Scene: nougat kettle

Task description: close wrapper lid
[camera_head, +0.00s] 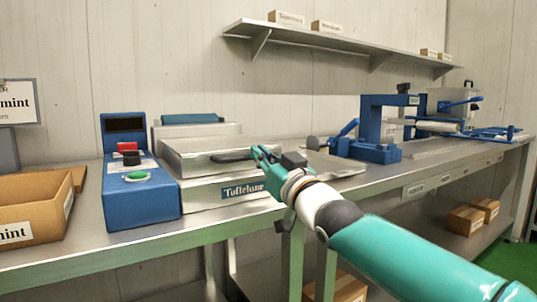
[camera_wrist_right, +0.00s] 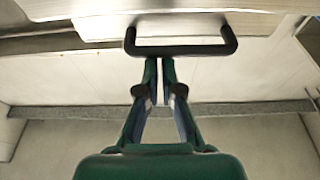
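The wrapper is a low silver machine with a "Tuftelane" label (camera_head: 243,191) on its front. Its flat metal lid (camera_head: 205,146) lies nearly level over the body; I cannot tell whether it is fully down. The lid's black bar handle (camera_head: 230,157) is at its front edge and also spans the wrist view (camera_wrist_right: 190,49). My right gripper (camera_head: 262,154) is at the right end of the handle in the head view. In the wrist view its fingertips (camera_wrist_right: 161,62) are close together, a narrow gap between them, just at the bar; contact is unclear. My left gripper is not in view.
A blue control box (camera_head: 140,195) with a green button (camera_head: 137,176) and a red knob stands left of the wrapper. A cardboard box (camera_head: 35,205) is at far left. A blue machine (camera_head: 375,140) stands to the right. A shelf (camera_head: 340,44) hangs above.

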